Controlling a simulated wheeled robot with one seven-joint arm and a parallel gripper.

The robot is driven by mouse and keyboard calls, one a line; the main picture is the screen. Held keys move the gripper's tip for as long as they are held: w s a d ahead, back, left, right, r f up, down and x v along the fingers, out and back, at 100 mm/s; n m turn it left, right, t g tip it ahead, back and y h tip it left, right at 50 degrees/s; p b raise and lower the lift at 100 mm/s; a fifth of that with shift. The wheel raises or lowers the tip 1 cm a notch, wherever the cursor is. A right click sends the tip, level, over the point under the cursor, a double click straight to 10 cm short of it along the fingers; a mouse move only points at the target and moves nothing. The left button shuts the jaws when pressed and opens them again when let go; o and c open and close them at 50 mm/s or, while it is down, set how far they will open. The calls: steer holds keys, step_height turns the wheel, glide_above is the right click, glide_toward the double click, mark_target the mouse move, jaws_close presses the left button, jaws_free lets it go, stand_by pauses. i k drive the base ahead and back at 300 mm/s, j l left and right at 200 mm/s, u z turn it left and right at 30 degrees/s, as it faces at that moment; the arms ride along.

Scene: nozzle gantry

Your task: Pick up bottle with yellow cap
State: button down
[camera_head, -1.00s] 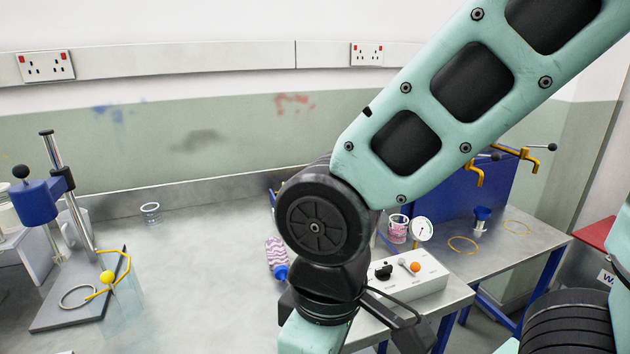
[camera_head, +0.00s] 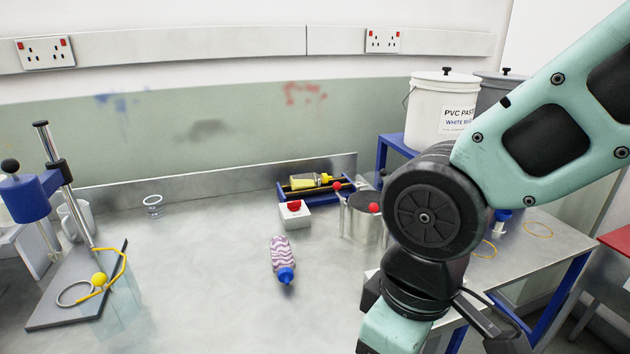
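A small yellow bottle (camera_head: 304,183) lies on its side in a blue-framed rack (camera_head: 318,194) at the back of the metal bench. Its right end looks yellow, but it is too small to tell the cap clearly. A pink-and-white wavy-patterned bottle (camera_head: 282,252) lies on the bench in front, with a blue cap pointing toward me. My arm hangs at the right of the view, to the right of both bottles. Its lower end runs out of the bottom edge, and my gripper's fingertips are not visible.
A white box with a red button (camera_head: 294,214) sits before the rack. A metal pot (camera_head: 362,225) stands between the rack and my arm. The bench centre is mostly clear.

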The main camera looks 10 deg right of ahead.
mark_target(304, 181)
steer(key=i+l+u, duration=0.3)
steer(key=l, duration=0.25)
steer(key=i+l+u, duration=0.1)
steer(key=l, duration=0.25)
steer(key=i+l+u, duration=0.15)
steer(key=i+l, duration=0.1)
steer(key=l, duration=0.05)
